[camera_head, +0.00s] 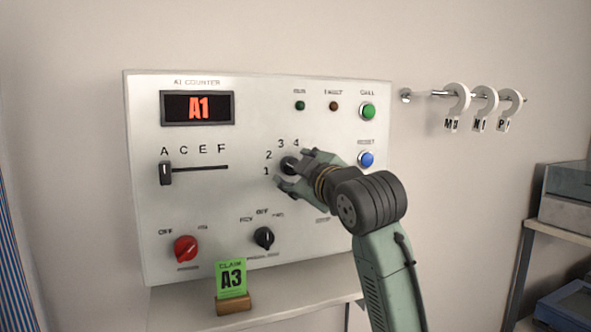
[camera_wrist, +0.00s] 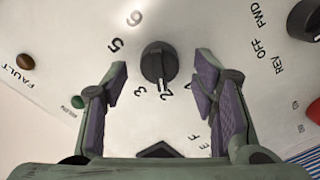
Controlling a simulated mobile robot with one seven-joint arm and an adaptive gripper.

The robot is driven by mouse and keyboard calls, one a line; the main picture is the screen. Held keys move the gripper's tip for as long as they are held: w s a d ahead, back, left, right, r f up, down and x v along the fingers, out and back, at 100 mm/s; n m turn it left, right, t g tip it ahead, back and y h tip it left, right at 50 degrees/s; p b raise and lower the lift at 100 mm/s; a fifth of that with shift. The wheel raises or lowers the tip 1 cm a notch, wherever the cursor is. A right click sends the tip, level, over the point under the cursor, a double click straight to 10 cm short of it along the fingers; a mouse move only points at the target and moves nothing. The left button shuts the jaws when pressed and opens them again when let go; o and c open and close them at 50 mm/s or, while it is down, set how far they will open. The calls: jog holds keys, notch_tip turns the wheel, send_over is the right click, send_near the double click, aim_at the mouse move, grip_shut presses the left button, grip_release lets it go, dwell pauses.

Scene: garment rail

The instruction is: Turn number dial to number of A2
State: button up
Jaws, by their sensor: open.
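The number dial (camera_head: 288,165) is a black knob on the white panel (camera_head: 345,240), with numerals 1 to 4 visible around it in the head view. My gripper (camera_head: 296,170) is open at the panel, with its fingers on either side of the dial. In the wrist view the dial (camera_wrist: 158,62) lies ahead of the open gripper (camera_wrist: 160,92), between the fingers' lines, with a gap to both. Its white mark faces the numerals 2 and 3; I cannot tell the exact setting. The letter slider (camera_head: 166,173) is at A.
A green claim ticket (camera_head: 231,279) reading A3 stands in a holder on the shelf (camera_head: 180,305). The panel also has a red knob (camera_head: 186,248), black FWD/OFF/REV knob (camera_head: 264,238), green button (camera_head: 368,111) and blue button (camera_head: 366,159). Hooks hang on a rail (camera_head: 440,94) at right.

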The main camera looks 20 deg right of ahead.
jog(key=s, duration=1)
jog(key=shift+s+d, duration=0.2)
jog(key=shift+s, duration=0.1)
jog(key=shift+s, duration=0.1)
